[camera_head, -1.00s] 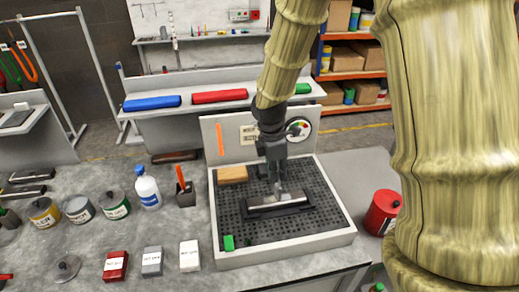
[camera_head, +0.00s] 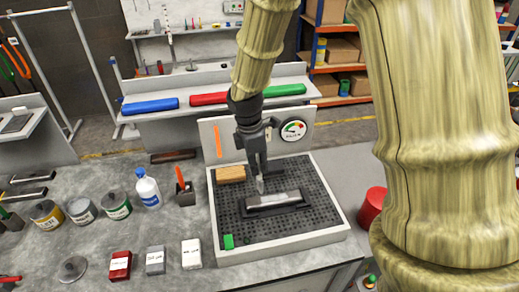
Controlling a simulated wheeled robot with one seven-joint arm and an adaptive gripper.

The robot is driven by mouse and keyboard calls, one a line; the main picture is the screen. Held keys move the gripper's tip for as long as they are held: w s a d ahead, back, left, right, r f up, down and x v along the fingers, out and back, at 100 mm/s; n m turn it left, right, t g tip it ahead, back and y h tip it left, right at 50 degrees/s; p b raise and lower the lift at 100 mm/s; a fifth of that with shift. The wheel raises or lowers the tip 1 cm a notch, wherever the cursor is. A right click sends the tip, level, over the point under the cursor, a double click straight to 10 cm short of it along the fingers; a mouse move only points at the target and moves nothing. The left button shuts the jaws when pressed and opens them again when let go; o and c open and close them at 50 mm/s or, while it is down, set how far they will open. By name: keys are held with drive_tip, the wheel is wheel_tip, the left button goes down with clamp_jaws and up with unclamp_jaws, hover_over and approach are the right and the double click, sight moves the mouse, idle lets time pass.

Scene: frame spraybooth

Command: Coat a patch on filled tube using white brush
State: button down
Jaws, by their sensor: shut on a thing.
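A silver-grey tube (camera_head: 273,199) lies in a dark cradle on the black perforated bed of a white-walled tray. My gripper (camera_head: 259,172) points down just above and behind the tube's left part. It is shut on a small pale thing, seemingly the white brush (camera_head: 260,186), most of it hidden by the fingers. The brush's tip is at the tube's left upper edge; I cannot tell whether it touches. No coated patch can be made out on the tube at this size.
The white tray (camera_head: 285,248) has a panel with a gauge (camera_head: 293,130) at its back. A red can (camera_head: 371,207) stands right.

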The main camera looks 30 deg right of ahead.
drive_tip(key=shift+w+r, duration=0.1)
drive_tip(key=shift+r, duration=0.75)
drive_tip(key=shift+s+r, duration=0.2)
drive_tip(key=shift+r, duration=0.55)
drive_tip(key=shift+w, duration=0.15)
